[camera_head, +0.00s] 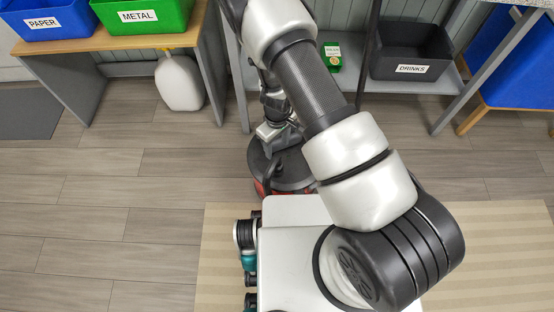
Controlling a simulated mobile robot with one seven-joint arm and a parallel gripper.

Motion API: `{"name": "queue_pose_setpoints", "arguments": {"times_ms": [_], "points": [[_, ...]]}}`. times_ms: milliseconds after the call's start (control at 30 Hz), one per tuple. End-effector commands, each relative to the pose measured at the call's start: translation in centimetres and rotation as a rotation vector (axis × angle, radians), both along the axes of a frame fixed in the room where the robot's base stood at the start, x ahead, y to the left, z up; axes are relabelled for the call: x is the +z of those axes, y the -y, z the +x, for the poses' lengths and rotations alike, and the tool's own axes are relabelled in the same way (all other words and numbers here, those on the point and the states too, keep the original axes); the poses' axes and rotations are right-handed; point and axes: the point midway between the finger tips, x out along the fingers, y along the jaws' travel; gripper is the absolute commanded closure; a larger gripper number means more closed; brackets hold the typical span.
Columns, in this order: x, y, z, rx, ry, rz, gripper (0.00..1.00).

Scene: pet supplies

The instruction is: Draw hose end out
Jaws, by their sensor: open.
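A round, dark canister with a red lower edge (293,181) stands on the floor at the middle of the head view, partly covered by my arm and body. A short black curved piece (272,177), perhaps part of the hose, shows at its top left. I cannot make out the hose end clearly. My gripper (268,143) hangs over the canister's far side and is open. Whether it touches anything there cannot be told.
A wooden bench at the back left holds a blue PAPER bin (45,22) and a green METAL bin (143,16). A white jug (180,82) stands by it. A grey shelf holds a black DRINKS bin (411,52) and a small green box (332,56). The left floor is clear.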

Motion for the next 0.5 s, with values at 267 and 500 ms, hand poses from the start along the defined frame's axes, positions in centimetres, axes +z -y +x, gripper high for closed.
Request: {"name": "queue_pose_setpoints", "arguments": {"times_ms": [267, 500], "points": [[-6.1, 0.1, -0.1, 0.0, -0.001, -0.001, 0.48], [-10.3, 0.0, -0.1, 0.0, -0.001, -0.001, 0.48]]}}
